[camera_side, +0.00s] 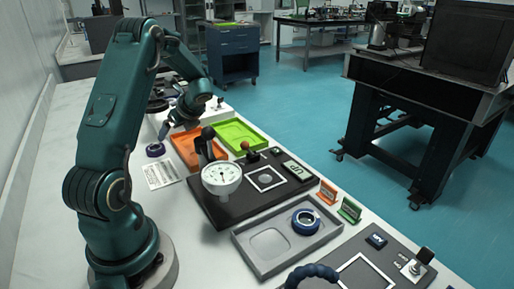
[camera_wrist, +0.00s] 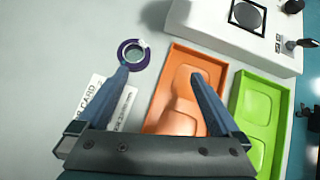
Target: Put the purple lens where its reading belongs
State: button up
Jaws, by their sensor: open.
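The purple lens (camera_side: 155,149), a purple ring around clear glass, lies on the white bench left of the orange tray (camera_side: 178,140). It also shows in the wrist view (camera_wrist: 124,50), just ahead of the left fingertip. My gripper (camera_wrist: 160,72) is open and empty, its fingers spread above the bench and the orange tray's edge. In the side view my gripper (camera_side: 166,128) is near the lens, partly hidden by my arm. The orange tray (camera_wrist: 158,105) and the green tray (camera_wrist: 246,92) have shaped recesses and look empty. A dial gauge (camera_side: 221,178) stands on a black plate.
A printed card (camera_side: 160,174) lies near the lens. A white box (camera_wrist: 215,20) stands behind the trays. The black plate carries a red-knobbed lever (camera_side: 252,153) and small display (camera_side: 293,169). A grey tray (camera_side: 262,270) holds a blue-ringed lens (camera_side: 305,221). Orange (camera_side: 327,192) and green (camera_side: 349,210) signs stand nearby.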

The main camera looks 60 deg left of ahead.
jog(key=m, duration=0.1)
send_near(156, 148)
jog(key=shift+s+a+f+h, duration=0.15)
jog(key=shift+a+f+h, duration=0.05)
jog(key=shift+a+f, duration=0.4)
jog(key=shift+s+a+f+h, duration=0.15)
jog(key=shift+a+f+h, duration=0.05)
jog(key=shift+a+f, duration=0.35)
jog(key=shift+s+a+f, duration=0.1)
jog(key=shift+s+a, duration=0.1)
jog(key=shift+x, duration=2.35)
jog(key=shift+w, duration=0.15)
jog(key=c, duration=1.5)
